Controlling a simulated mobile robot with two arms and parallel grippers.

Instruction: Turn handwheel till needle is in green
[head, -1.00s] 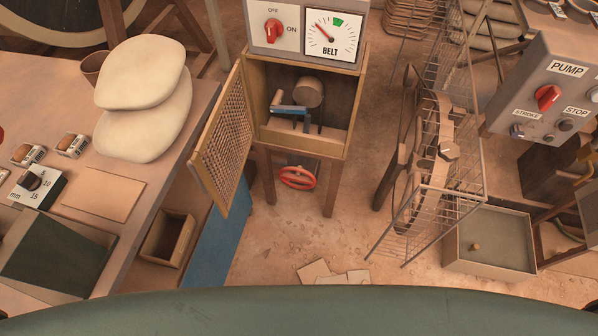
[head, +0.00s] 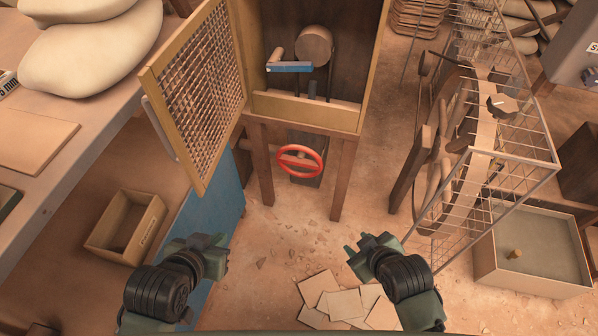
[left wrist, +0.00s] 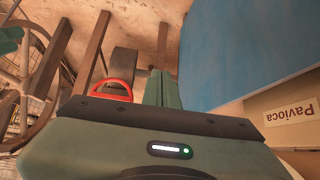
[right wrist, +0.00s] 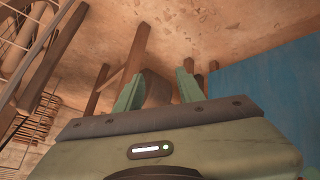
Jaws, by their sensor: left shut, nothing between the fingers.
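The red handwheel (head: 300,160) sits low under the wooden cabinet (head: 306,106), in front of a dark block between the legs. It also shows in the left wrist view (left wrist: 114,88), partly hidden by my gripper body. My left gripper (head: 222,248) is shut and empty, in front of and left of the handwheel, apart from it. My right gripper (head: 358,252) is in front of and right of the handwheel. Its two fingers stand apart in the right wrist view (right wrist: 158,88), with nothing between them. The gauge with the needle is out of view now.
The cabinet's mesh door (head: 200,90) hangs open at left. A blue panel (head: 212,212) and a small wooden box (head: 126,224) are beside my left arm. A wire cage (head: 500,140) around a wheel stands right. Loose sheets (head: 345,303) lie on the floor.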

